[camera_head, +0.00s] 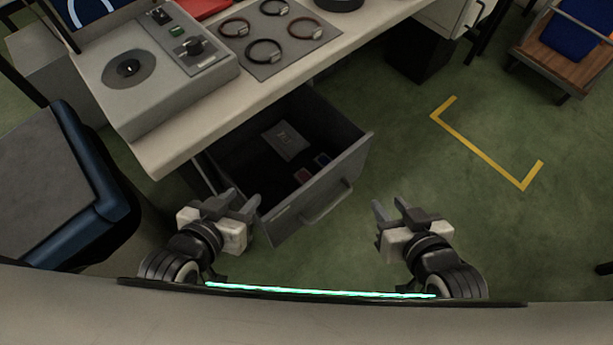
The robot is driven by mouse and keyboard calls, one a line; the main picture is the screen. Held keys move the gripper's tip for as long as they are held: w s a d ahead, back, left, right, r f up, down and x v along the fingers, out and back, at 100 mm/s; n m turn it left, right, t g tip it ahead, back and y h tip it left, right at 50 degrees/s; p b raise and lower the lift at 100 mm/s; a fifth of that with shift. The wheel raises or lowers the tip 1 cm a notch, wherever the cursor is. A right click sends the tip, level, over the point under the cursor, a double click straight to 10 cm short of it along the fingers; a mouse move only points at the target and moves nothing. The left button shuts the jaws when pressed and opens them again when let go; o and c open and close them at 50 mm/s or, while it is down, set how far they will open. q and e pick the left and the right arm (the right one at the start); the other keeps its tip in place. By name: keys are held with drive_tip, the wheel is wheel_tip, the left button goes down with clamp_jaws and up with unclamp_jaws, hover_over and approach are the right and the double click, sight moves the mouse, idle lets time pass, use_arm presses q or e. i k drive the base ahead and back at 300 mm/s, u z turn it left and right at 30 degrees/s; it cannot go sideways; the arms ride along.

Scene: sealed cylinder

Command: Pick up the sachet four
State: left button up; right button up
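A grey packet with faint marks (285,141), possibly the sachet, lies in the open drawer (337,189) under the desk. Its marking is too small to read, so I cannot tell if it is number four. A small red item (303,176) and a small dark blue item (322,159) lie near the drawer's front wall. My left gripper (240,200) is open and empty, at the drawer's left front corner. My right gripper (391,207) is open and empty over the floor, to the right of the drawer front.
The desk (205,132) carries a grey device (155,70) and a mat (278,40) with several rings. A blue-edged chair or cabinet (95,185) stands at left. Green floor with yellow marking (480,152) is free at right. A wooden cart (560,62) stands far right.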

sight(323, 160)
drive_tip(key=z, duration=1.95)
drive_tip(key=k, duration=0.6)
drive_tip(key=u, duration=1.45)
